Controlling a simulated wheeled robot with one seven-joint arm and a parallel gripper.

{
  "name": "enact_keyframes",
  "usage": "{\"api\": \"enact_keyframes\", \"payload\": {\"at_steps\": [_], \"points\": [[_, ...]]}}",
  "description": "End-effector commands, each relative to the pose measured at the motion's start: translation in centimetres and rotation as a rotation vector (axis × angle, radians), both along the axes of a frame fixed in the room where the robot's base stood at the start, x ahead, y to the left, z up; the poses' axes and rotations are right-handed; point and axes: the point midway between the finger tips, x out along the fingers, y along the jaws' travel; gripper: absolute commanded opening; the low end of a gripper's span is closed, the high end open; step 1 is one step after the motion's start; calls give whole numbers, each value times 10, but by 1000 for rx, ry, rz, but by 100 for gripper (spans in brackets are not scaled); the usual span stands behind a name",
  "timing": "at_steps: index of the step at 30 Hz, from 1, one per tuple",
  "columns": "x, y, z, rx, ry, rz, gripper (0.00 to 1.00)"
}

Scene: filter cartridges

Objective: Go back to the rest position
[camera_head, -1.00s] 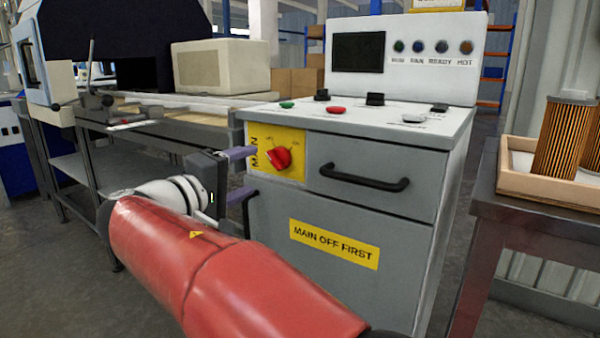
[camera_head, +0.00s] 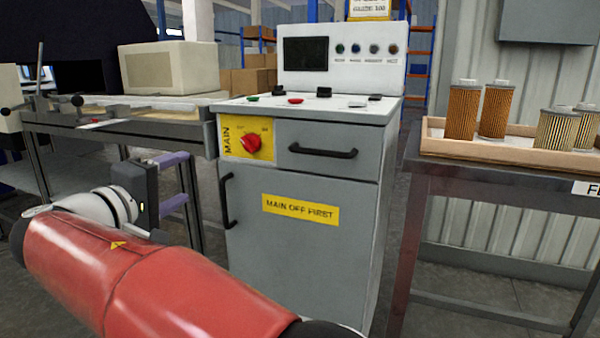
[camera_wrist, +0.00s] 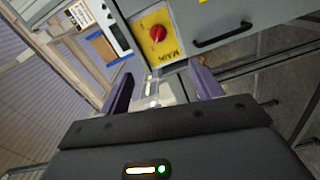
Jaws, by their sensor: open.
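My gripper (camera_head: 176,182) is open and empty in the head view, left of the grey control cabinet (camera_head: 300,255) and apart from it. Its two purple fingers also show spread in the wrist view (camera_wrist: 163,92). The cabinet carries a red rotary knob (camera_head: 251,144) on a yellow MAIN plate, a drawer with a black handle (camera_head: 323,151), and a door with a black handle (camera_head: 226,202). Drawer and door look closed. The red knob also shows in the wrist view (camera_wrist: 158,33), beyond the fingers. My red arm crosses the lower left of the head view.
A wooden tray (camera_head: 480,147) with several pleated filter cartridges (camera_head: 462,110) stands on a metal table (camera_head: 480,178) at the right. A workbench (camera_head: 120,127) with a beige box (camera_head: 166,67) is at the left. Open floor lies between cabinet and right table.

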Motion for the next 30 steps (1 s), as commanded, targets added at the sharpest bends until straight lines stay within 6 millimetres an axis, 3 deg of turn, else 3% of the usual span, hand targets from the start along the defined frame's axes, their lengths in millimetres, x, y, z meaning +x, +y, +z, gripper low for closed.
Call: {"api": "enact_keyframes", "payload": {"at_steps": [11,17,20,23,25,27,30], "points": [[22,-78,-12,72,154,-80,65],[24,-148,-29,163,296,-147,65],[17,-196,-42,243,389,-193,65],[-6,-258,-60,377,501,-251,65],[-35,-299,-76,505,579,-292,65],[-68,-330,-94,646,637,-329,65],[-117,-358,-117,853,679,-371,65]]}}
